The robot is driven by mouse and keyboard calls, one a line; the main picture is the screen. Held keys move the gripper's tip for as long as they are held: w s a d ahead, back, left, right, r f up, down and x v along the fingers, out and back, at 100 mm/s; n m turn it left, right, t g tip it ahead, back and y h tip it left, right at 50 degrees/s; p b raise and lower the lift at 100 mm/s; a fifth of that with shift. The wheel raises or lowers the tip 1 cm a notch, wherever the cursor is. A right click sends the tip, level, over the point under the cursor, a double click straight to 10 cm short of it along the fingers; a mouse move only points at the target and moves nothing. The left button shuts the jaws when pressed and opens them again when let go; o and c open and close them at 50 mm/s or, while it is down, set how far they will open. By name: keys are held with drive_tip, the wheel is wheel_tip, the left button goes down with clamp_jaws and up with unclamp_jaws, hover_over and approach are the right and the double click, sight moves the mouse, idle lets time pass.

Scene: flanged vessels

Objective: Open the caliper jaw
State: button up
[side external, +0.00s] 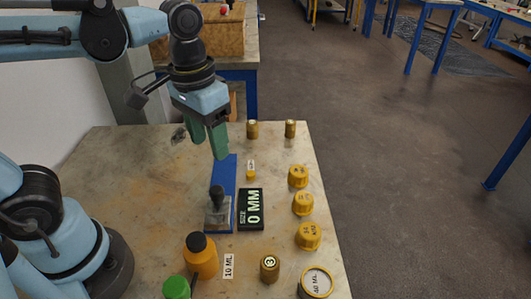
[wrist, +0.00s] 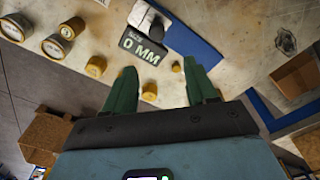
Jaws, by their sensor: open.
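The caliper lies flat on the table, with a blue bar (side external: 226,175) and a grey sliding jaw (side external: 217,214) with a black knob (side external: 217,193) at its near end. Its black display (side external: 251,208) beside the bar reads "SIZE 0 MM". In the wrist view, the blue bar (wrist: 192,45), display (wrist: 143,46) and black knob (wrist: 157,22) are beyond the fingertips. My gripper (side external: 209,143) has green fingers, spread apart and empty, over the far end of the bar. In the wrist view the gap between its fingers (wrist: 160,75) is clear of the caliper.
Yellow flanged vessels (side external: 302,203) line the right side of the table. Two brass-coloured cylinders (side external: 252,129) stand at the back. An orange bottle (side external: 200,258), a green cap (side external: 176,287) and a "10 ML" label (side external: 228,266) are in front. The table's left part is clear.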

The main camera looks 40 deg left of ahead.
sight(216, 188)
drive_tip(key=shift+g, duration=0.4)
drive_tip(key=shift+s+d+f, duration=0.1)
drive_tip(key=shift+d+f, duration=0.05)
drive_tip(key=shift+f, duration=2.75)
drive_tip(key=shift+s+d+f, duration=0.1)
drive_tip(key=shift+f, duration=2.75)
drive_tip(key=shift+c, duration=0.3)
clamp_jaws()
